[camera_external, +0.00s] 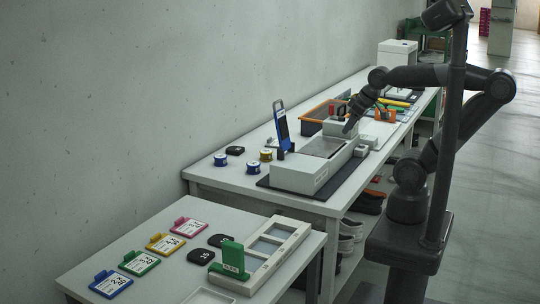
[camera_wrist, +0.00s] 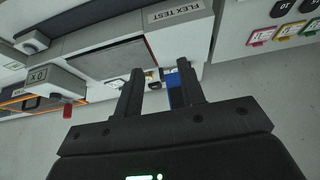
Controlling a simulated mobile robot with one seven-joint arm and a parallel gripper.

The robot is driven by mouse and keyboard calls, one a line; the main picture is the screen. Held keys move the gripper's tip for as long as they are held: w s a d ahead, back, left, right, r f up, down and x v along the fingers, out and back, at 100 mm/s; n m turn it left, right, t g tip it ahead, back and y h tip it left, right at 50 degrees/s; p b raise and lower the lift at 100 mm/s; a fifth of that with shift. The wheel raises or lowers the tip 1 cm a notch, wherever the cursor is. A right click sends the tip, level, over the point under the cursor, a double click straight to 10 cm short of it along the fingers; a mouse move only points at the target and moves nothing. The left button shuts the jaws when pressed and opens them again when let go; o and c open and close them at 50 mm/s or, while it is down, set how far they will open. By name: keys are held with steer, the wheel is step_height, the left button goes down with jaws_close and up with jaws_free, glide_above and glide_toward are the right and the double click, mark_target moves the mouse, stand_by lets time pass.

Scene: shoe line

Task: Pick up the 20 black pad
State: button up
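Two black pads lie on the near table: one pad (camera_external: 200,256) beside the colored cards and another pad (camera_external: 221,241) just behind it. They also show at the top right of the wrist view, one pad (camera_wrist: 283,8) and the other pad (camera_wrist: 309,5), with small white marks. I cannot read surely which is the 20. My gripper (camera_external: 350,126) is over the far table, above the grey flex test machine (camera_external: 300,172), well away from the pads. In the wrist view my gripper (camera_wrist: 160,85) has its two fingers apart with nothing between them.
Colored cards (camera_external: 160,243), a green block (camera_external: 232,260) and a light tray (camera_external: 270,240) share the near table. The far table has a blue stand (camera_external: 281,125), spools (camera_external: 252,166), a black item (camera_external: 235,150) and an orange-rimmed bin (camera_external: 318,112). A gap separates the tables.

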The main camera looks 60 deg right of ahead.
steer(key=o, duration=1.1)
